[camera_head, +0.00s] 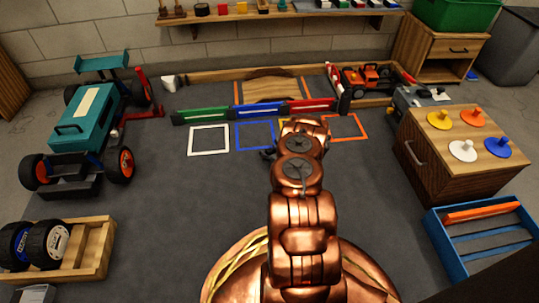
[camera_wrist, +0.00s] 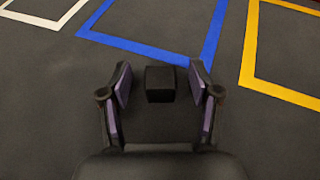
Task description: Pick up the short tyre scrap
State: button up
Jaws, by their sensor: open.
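A small black block, which looks like the short tyre scrap (camera_wrist: 160,86), lies on the dark floor in the wrist view, just on the near side of the blue outlined square (camera_wrist: 150,46). My gripper (camera_wrist: 160,72) is open, with one finger on each side of the block. A visible gap separates the block from both fingers. I cannot tell how high the fingertips are above the floor. In the head view my copper arm hides the block and most of my gripper; a dark finger part (camera_head: 268,153) shows left of the arm.
White (camera_head: 209,152) and orange (camera_head: 365,127) floor squares lie either side. Green (camera_head: 201,115), blue (camera_head: 258,109) and red (camera_head: 308,105) barriers stand behind. A teal car (camera_head: 90,118) stands left; a wooden cabinet (camera_head: 440,165) and blue rack (camera_head: 447,250) stand right. Floor left of my arm is clear.

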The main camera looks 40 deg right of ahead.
aim_at(269, 150)
jog(key=c, duration=0.9)
jog(key=shift+c, duration=0.3)
jog(key=shift+w+r+p, duration=0.1)
jog(key=shift+r+p, duration=0.35)
jog(key=shift+r, duration=0.15)
notch_tip(269, 150, up, 3)
jog(key=shift+f+p, duration=0.15)
jog(key=shift+p, duration=0.8)
jog(key=s+a+p, duration=0.2)
jog(key=s+a, duration=0.1)
jog(key=s, duration=0.1)
jog(key=s+a+p, duration=0.2)
jog(key=s+a, duration=0.1)
jog(key=s, duration=0.1)
jog(key=s+a+r+p, duration=0.1)
jog(key=s+a+p, duration=0.1)
jog(key=s, duration=0.3)
jog(key=shift+a, duration=0.85)
